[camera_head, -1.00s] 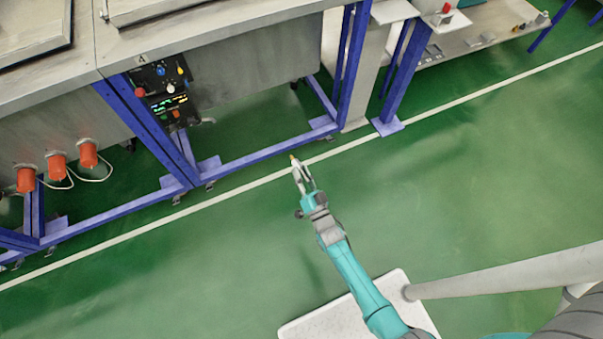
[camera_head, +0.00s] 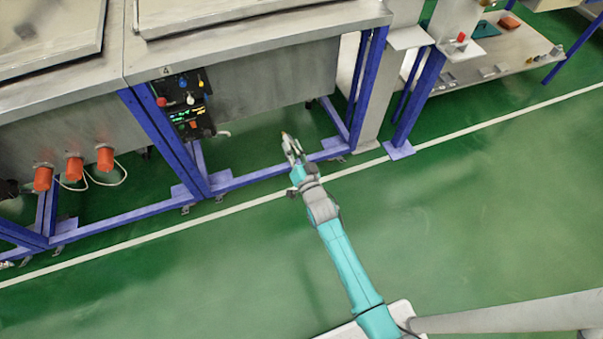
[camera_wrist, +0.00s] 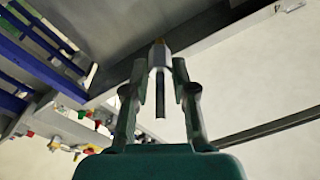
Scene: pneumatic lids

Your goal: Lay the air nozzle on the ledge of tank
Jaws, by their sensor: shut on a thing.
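My gripper (camera_head: 291,148) is shut on the air nozzle. In the wrist view the nozzle (camera_wrist: 159,58) sits between my gripper's two fingers (camera_wrist: 160,90), with a grey body, a dark stem and a small orange tip. The nozzle is tiny and hard to make out in the head view. The tank (camera_head: 275,82) is a grey metal box in a blue frame, with a flat metal ledge (camera_head: 262,52) along its top front edge. In the head view my gripper is in front of and below that ledge, apart from it.
A dark control panel (camera_head: 185,103) with knobs is on the tank front. Orange cylinders (camera_head: 74,168) with white cables stick out at the left. Blue frame legs (camera_head: 415,100) and a shelf with small items (camera_head: 500,50) stand at the right. The green floor (camera_head: 480,220) is clear.

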